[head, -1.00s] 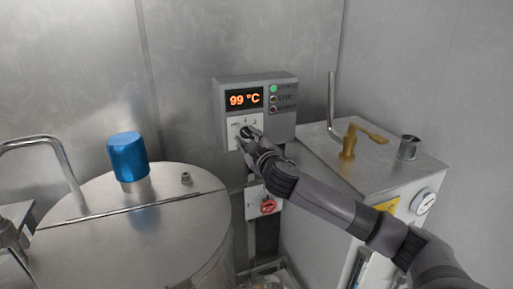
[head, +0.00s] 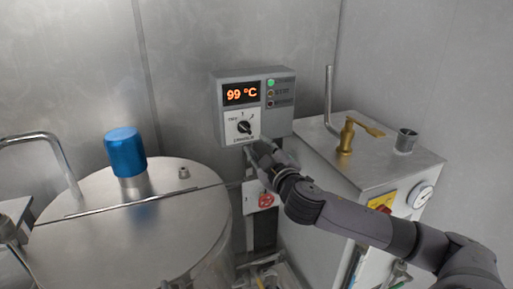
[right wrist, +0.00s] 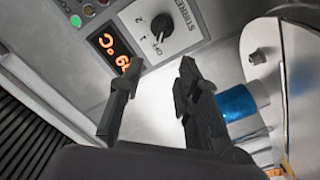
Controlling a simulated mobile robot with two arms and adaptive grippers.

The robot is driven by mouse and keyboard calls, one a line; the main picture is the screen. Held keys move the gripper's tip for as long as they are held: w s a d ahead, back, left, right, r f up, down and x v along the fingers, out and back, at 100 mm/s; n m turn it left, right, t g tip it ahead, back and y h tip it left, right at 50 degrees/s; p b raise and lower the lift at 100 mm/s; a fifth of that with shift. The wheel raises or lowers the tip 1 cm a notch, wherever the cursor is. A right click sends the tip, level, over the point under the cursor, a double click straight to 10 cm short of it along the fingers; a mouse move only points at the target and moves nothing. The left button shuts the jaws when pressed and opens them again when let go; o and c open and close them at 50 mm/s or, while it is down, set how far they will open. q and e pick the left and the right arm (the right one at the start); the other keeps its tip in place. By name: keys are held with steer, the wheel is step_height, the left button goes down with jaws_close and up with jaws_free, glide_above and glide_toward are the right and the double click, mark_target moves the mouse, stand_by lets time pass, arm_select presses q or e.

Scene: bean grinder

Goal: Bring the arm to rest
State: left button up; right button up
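My right gripper (head: 262,152) is just below the control box (head: 280,112) on the back wall, apart from its knob. In the right wrist view my right gripper (right wrist: 158,75) has its two fingers spread with nothing between them. The black knob (head: 244,127) is on a white dial plate and is fully visible; it also shows in the right wrist view (right wrist: 161,24). My left gripper is not in view.
A steel drum (head: 120,235) with a blue cap (head: 125,152) stands at left. A steel cabinet (head: 385,170) with a brass valve (head: 346,136) and a gauge (head: 422,197) stands at right, close to my right arm. A red switch (head: 266,200) is below the control box.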

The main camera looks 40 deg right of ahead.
steer(key=s+a+f+m+g, duration=0.1)
steer(key=s+a+f+g, duration=0.15)
steer(key=f, duration=0.35)
steer(key=s+a+f+m+g, duration=0.1)
steer(key=s+a+f, duration=0.15)
steer(key=f, duration=0.45)
steer(key=s+a+f+m+g, duration=0.1)
steer(key=s+a+f+g, duration=0.1)
steer(key=s+f, duration=0.3)
steer(key=s+a+f+m+g+y, duration=0.1)
steer(key=s+a+f+g, duration=0.3)
steer(key=s, duration=0.3)
steer(key=s+a+f+g+y, duration=0.2)
steer(key=s+a+f, duration=0.2)
steer(key=s+f, duration=0.25)
steer(key=s+a+f+m+g+y, duration=0.1)
steer(key=s+a+f+g, duration=0.25)
steer(key=s, duration=0.35)
step_height(320, 180, down, 26)
steer(key=s, duration=0.1)
steer(key=s+d+f+n+g+b, duration=0.1)
steer(key=s+d+f, duration=0.2)
steer(key=s+f, duration=1.4)
steer(key=shift+s+f+g+b, duration=0.3)
steer(key=shift+s+f+b, duration=0.05)
steer(key=shift+f, duration=0.4)
